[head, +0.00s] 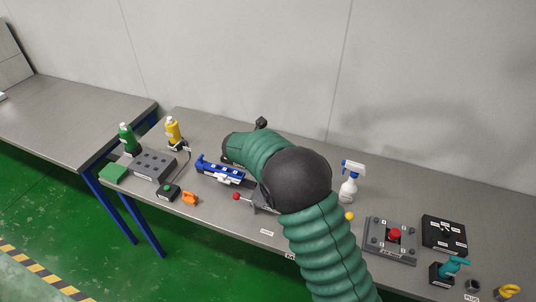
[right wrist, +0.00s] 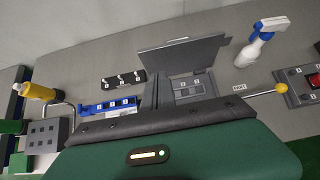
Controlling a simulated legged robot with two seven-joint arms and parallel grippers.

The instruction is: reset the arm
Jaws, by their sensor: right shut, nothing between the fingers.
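My right arm (head: 318,245), green with a black elbow, comes in from the bottom of the head view and bends left over the bench. Its gripper is hidden there behind the arm. In the right wrist view my right gripper (right wrist: 157,88) shows as dark grey parts above the green, shut and empty, in front of a grey device (right wrist: 190,88). A lever with a yellow ball (right wrist: 282,88) sticks out at the right; it also shows in the head view (head: 349,216). A red-ball lever (head: 236,196) is left of the arm. My left gripper is not in view.
Left on the bench (head: 400,190) are green (head: 126,140) and yellow bottles (head: 173,131), a grey block (head: 154,164) and a blue rack (head: 218,169). Right of the arm are a spray bottle (head: 349,186), a red-button panel (head: 391,241) and a black box (head: 444,233).

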